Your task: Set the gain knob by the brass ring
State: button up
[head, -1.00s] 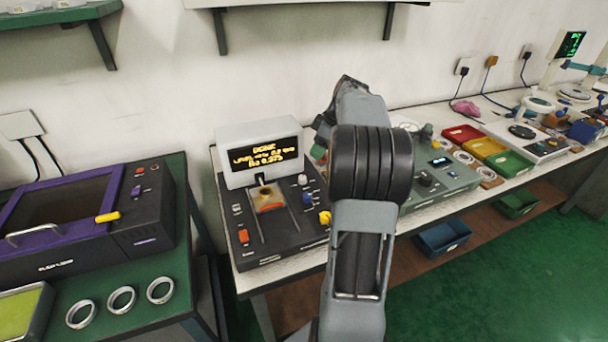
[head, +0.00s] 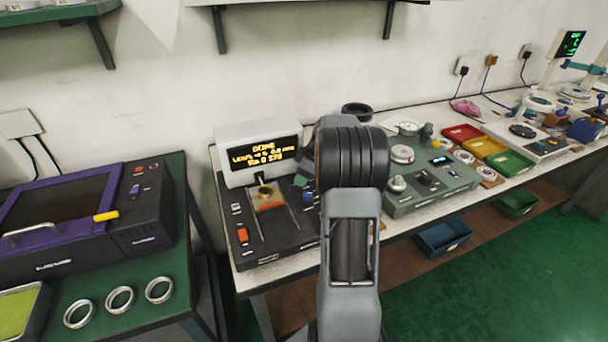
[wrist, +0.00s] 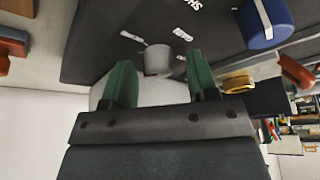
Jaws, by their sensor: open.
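The gain knob (wrist: 157,61) is a pale grey cylinder beside the GAIN label in the wrist view. My gripper (wrist: 160,76) is open, with one green finger on each side of the knob; I cannot tell whether either touches it. In the head view a green fingertip (head: 301,181) shows over the dark tester (head: 280,235), and my arm hides the rest of the gripper. A tan-orange piece with a dark round centre (head: 268,197) sits before the display; I cannot tell whether it is the brass ring.
The lit display (head: 262,154) stands behind the tester's panel. A blue knob (wrist: 263,24) and a yellow round part (wrist: 238,83) are close to my gripper. An orange switch (head: 242,236) is at the panel's front left. Silver rings (head: 119,300) lie on the left bench.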

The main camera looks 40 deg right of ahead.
jog(key=shift+d, duration=0.1)
jog(key=c, duration=0.9)
jog(key=shift+f+m+h+b, duration=0.1)
jog(key=shift+m+h+b, duration=0.2)
jog(key=shift+m+b, duration=0.6)
jog(key=shift+a+m+t+h+b, duration=0.15)
jog(key=shift+m+t+h, duration=0.15)
jog(key=shift+m, duration=0.7)
jog(key=shift+a+m+t+h+b, duration=0.15)
jog(key=shift+m+h, duration=0.25)
jog(key=shift+m, duration=0.6)
jog(key=shift+d, duration=0.15)
jog(key=o, duration=0.9)
